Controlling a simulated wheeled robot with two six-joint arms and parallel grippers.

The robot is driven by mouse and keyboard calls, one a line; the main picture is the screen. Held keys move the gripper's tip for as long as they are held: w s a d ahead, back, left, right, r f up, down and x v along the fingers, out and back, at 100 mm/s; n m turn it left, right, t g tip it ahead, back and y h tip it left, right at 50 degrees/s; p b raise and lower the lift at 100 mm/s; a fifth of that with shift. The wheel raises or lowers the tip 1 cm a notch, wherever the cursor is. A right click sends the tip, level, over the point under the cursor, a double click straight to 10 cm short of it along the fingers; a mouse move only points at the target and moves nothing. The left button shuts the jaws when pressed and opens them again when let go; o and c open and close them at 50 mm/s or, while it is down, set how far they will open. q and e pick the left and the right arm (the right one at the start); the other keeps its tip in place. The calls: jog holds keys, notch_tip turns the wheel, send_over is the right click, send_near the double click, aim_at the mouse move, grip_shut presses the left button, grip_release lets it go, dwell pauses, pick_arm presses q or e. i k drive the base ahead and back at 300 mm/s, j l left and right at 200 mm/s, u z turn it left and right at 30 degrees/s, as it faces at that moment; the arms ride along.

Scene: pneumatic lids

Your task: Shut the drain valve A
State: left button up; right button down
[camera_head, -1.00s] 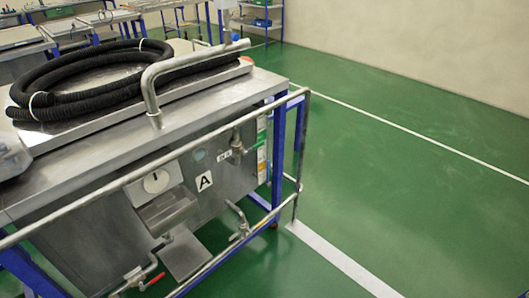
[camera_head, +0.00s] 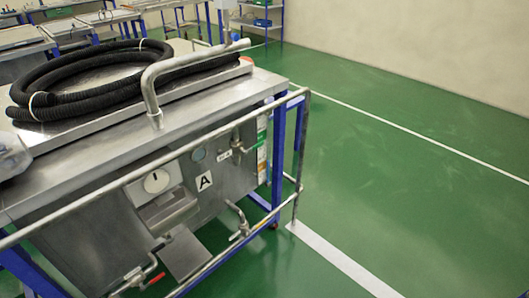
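Low on the front, right of centre, is a valve with a bent pipe (camera_head: 238,219). A red-handled valve (camera_head: 152,279) is at the lower left, beside a small label too blurred to read. I cannot tell from the labels which valve is drain valve A, or whether any is open. Neither of my grippers is in view.
A metal rail (camera_head: 150,167) runs along the unit's front, before the valves. A black coiled hose (camera_head: 75,82) lies on top, beside a bent steel pipe (camera_head: 185,66). Similar benches stand behind. The green floor (camera_head: 400,180) to the right is clear, with white lines.

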aim_at(157, 278)
jog(key=i+u, duration=0.2)
jog(key=u, duration=0.2)
jog(key=i+u, duration=0.15)
jog(key=u, duration=0.2)
jog(key=i+u, duration=0.2)
jog(key=u, duration=0.2)
jog(key=i+l+u, duration=0.15)
jog(key=u, duration=0.2)
jog(key=k+l, duration=0.15)
jog(key=l, duration=0.2)
jog(key=k+l, duration=0.1)
jog(key=l, duration=0.2)
jog(key=k+l, duration=0.15)
jog(key=l, duration=0.2)
jog(key=i+u, duration=0.05)
